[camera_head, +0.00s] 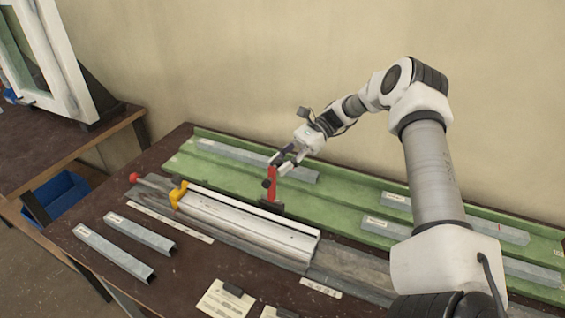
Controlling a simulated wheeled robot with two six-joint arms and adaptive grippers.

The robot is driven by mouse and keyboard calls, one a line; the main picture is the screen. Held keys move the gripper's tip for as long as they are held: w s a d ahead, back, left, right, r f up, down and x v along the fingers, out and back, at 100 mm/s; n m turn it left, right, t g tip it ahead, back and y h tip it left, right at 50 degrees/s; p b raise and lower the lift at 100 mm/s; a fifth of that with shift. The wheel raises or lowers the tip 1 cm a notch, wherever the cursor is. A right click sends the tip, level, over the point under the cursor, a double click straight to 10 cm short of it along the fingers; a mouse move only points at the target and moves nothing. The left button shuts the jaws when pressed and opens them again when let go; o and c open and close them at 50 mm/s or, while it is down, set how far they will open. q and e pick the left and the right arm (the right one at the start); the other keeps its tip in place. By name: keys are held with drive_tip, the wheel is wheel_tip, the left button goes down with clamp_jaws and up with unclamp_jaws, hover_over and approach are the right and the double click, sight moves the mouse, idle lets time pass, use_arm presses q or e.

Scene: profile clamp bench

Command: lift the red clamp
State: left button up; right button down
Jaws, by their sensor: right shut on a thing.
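The red clamp (272,182) stands upright in the middle of the bench, at the back edge of the pale profile fixture (255,225). Its dark base sits by the green tray. My right gripper (275,168) reaches in from the right and is shut on the top of the red clamp. The fingertips are small and partly dark in this view. My left gripper is not in view.
A long green tray (225,178) with several grey profiles lies behind the fixture. A yellow clamp (178,194) and a red knob (134,177) are at the fixture's left end. Two loose profiles (114,254) lie front left. Paper labels (226,299) lie at the front.

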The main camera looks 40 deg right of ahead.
drive_tip(key=shift+s+f, duration=0.1)
drive_tip(key=shift+f, duration=0.2)
drive_tip(key=c, duration=1.1)
unclamp_jaws()
drive_tip(key=shift+o, duration=1.4)
drive_tip(key=shift+w, duration=0.3)
drive_tip(key=v, duration=0.7)
drive_tip(key=shift+d, duration=0.2)
drive_tip(key=shift+r, duration=0.1)
